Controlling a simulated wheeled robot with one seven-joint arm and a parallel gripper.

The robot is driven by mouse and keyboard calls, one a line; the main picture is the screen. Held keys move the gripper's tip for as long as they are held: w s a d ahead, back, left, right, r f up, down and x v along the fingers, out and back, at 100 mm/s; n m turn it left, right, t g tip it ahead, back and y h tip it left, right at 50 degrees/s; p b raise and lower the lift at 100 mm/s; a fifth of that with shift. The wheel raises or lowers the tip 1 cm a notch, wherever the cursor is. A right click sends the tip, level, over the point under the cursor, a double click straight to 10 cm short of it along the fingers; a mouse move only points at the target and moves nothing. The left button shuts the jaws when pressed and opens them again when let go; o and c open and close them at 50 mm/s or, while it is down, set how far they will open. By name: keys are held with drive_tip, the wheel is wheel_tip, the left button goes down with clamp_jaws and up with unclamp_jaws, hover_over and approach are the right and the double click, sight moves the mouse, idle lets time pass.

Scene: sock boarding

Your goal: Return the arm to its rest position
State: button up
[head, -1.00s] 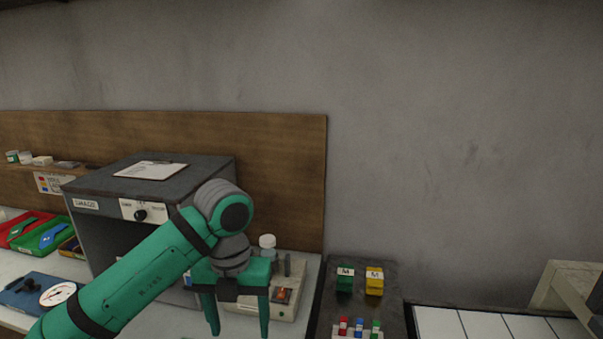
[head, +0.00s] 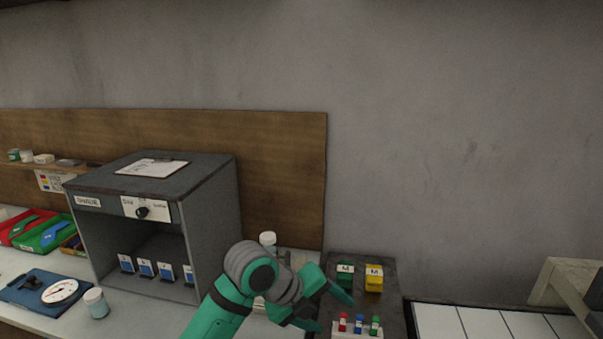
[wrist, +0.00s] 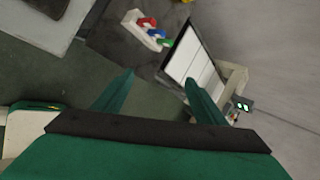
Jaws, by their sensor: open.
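My green arm reaches in from the bottom of the head view. My gripper (head: 334,308) is near the left edge of the dark stand, its fingers pointing right. In the wrist view my gripper (wrist: 158,92) shows two green fingers spread apart with nothing between them. The fingers are open above the floor and the stand, and I see no contact with any object.
A grey cabinet (head: 210,225) with small labelled blue items stands on the left bench. A dark stand (head: 392,310) holds a green block (head: 345,281), a yellow block (head: 374,284) and a rack of coloured pieces (head: 358,328). A white-panelled surface (head: 480,322) lies at right.

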drive_tip(key=w+d+f+n+t+h, duration=0.1)
drive_tip(key=d+f+n+t+h, duration=0.45)
drive_tip(key=d+n+t, duration=0.75)
drive_tip(key=s+a+f+n+y, duration=0.4)
drive_tip(key=s+f+n+y, duration=0.1)
drive_tip(key=s+f+n, duration=0.25)
drive_tip(key=s+a+f+n+y, duration=0.4)
drive_tip(key=s+a+f+n, duration=0.1)
drive_tip(key=s+f+n, duration=0.3)
drive_tip(key=s+a+n+y, duration=0.1)
drive_tip(key=s+a, duration=0.4)
drive_tip(key=s, duration=0.7)
drive_tip(key=s+a+f+n+g+y, duration=0.1)
drive_tip(key=s+a, duration=0.4)
drive_tip(key=s, duration=0.8)
drive_tip(key=shift+s+n+y, duration=0.3)
drive_tip(key=shift+n+y, duration=0.45)
drive_tip(key=shift+s, duration=0.15)
